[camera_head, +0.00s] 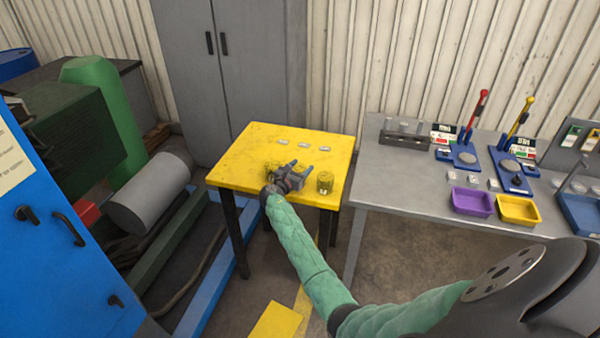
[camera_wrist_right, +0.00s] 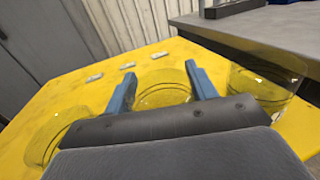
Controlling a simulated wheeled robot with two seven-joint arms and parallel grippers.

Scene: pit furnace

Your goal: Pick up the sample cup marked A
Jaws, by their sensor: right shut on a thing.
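Three clear, yellow-looking sample cups stand on the yellow table (camera_head: 235,165). My right gripper (camera_head: 296,170) is low over the table at the middle cup. In the right wrist view the blue-grey fingers of the gripper (camera_wrist_right: 161,76) lie on either side of this middle cup (camera_wrist_right: 162,96), shut on it. The left cup (camera_wrist_right: 50,135) and the right cup (camera_wrist_right: 262,90) stand apart on each side. The right cup also shows in the head view (camera_head: 325,180) with a pale mark. I cannot read which cup is marked A. My left gripper is out of view.
Several small white tags (camera_head: 303,145) lie along the back of the yellow table. A grey bench (camera_head: 400,185) to the right holds a purple tray (camera_head: 472,202), a yellow tray (camera_head: 518,210) and lever devices. A grey cabinet (camera_head: 235,90) stands behind.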

